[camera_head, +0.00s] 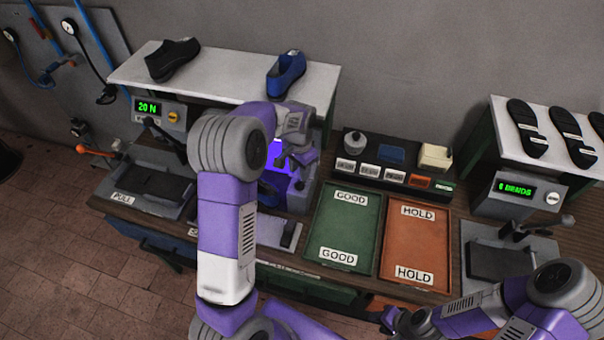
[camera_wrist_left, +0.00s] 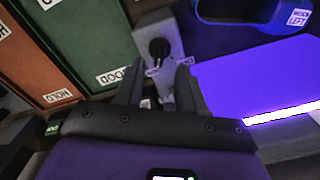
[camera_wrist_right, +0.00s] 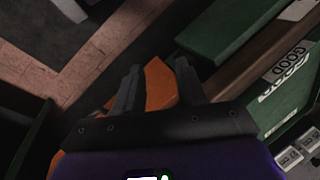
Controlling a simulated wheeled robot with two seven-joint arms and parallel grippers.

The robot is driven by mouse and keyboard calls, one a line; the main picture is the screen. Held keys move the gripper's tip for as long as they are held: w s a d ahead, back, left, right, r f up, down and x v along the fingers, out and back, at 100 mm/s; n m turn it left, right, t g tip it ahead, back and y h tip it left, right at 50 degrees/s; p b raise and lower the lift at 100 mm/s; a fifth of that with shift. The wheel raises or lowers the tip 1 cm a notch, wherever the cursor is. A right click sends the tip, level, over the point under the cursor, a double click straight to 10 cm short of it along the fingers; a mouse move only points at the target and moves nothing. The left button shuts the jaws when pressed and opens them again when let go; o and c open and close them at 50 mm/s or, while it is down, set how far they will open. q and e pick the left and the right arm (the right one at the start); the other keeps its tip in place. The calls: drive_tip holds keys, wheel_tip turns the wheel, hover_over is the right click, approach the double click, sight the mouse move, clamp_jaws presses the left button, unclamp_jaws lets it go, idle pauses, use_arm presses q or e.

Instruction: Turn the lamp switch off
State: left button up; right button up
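The lamp switch (camera_wrist_left: 159,48) is a small black knob on a grey plate in the left wrist view. Small labels sit below it, partly covered by my fingers. Violet light (camera_wrist_left: 265,80) glows brightly beside the switch, and violet light also shows in the head view (camera_head: 282,152). My left gripper (camera_wrist_left: 160,88) is open and empty, with its two fingertips just short of the knob and apart from it. In the head view my left gripper (camera_head: 298,160) is in front of the lamp box. My right gripper (camera_wrist_right: 157,78) is open, low near the bench's front edge.
A green GOOD tray (camera_head: 346,227) and an orange HOLD tray (camera_head: 410,238) lie right of the lamp box. A rack (camera_head: 393,178) with small containers stands behind them. A blue shoe (camera_head: 286,75) and a black shoe (camera_head: 172,59) stand on the white shelf.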

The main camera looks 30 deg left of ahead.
sight(299, 181)
use_arm(q)
drive_tip(key=shift+f, duration=2.4)
drive_tip(key=shift+c, duration=0.3)
clamp_jaws()
